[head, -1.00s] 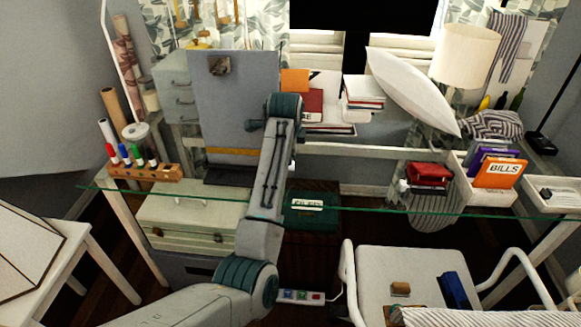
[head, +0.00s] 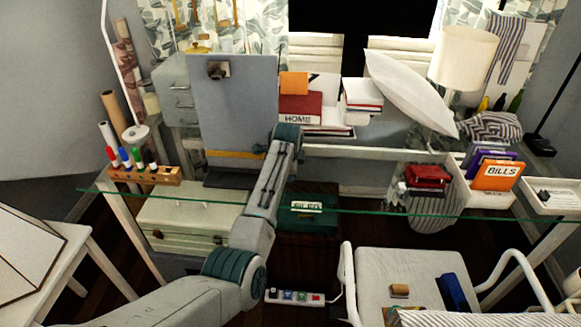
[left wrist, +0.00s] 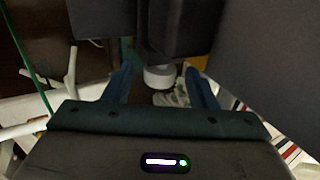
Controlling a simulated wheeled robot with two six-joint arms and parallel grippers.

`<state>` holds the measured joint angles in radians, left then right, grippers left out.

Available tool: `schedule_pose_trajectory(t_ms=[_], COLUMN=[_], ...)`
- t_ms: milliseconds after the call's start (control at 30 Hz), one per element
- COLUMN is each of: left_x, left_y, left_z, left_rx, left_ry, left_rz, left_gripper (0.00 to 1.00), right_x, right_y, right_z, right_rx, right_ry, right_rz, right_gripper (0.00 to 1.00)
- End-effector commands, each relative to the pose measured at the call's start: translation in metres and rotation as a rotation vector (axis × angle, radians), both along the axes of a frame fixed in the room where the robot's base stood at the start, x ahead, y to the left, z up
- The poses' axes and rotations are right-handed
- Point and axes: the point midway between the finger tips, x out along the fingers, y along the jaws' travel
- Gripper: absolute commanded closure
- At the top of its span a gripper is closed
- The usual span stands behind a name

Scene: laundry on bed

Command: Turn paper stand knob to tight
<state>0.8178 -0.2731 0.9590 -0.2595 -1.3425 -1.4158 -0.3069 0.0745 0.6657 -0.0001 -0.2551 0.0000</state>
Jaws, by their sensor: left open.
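In the left wrist view, a pale round knob (left wrist: 160,75) sits under a dark block. My left gripper (left wrist: 158,86) is open, with one teal finger on each side of the knob. Contact between the fingers and the knob cannot be made out. In the head view, my left arm reaches up beside the stand's right edge and its fingers are hidden. My right gripper is not in view.
The glass desk edge (head: 330,211) crosses in front. A pen rack (head: 145,174) stands left of the stand; books (head: 300,108) and a white pillow (head: 412,92) lie right of it. A bills box (head: 490,192) is at the right. A white chair (head: 415,275) stands in front.

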Motion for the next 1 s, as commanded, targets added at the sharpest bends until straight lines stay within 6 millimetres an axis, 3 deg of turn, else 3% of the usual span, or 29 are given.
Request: schedule_pose_trajectory(t_ms=[133,333,700,1000], left_x=[0.000,0.000,0.003,0.004], left_y=[0.000,0.000,0.000,0.000], left_z=[0.000,0.000,0.005,0.001], left_rx=[0.000,0.000,0.001,0.002], left_ry=[0.000,0.000,0.104,0.234], left_rz=[0.000,0.000,-0.001,-0.001], left_gripper=[0.52,0.91,0.93,0.93], right_x=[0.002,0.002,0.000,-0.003], right_y=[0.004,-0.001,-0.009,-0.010], right_z=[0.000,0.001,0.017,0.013], right_rx=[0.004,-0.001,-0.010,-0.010], right_ry=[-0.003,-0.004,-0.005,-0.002], right_rz=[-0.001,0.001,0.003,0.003], right_gripper=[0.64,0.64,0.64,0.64])
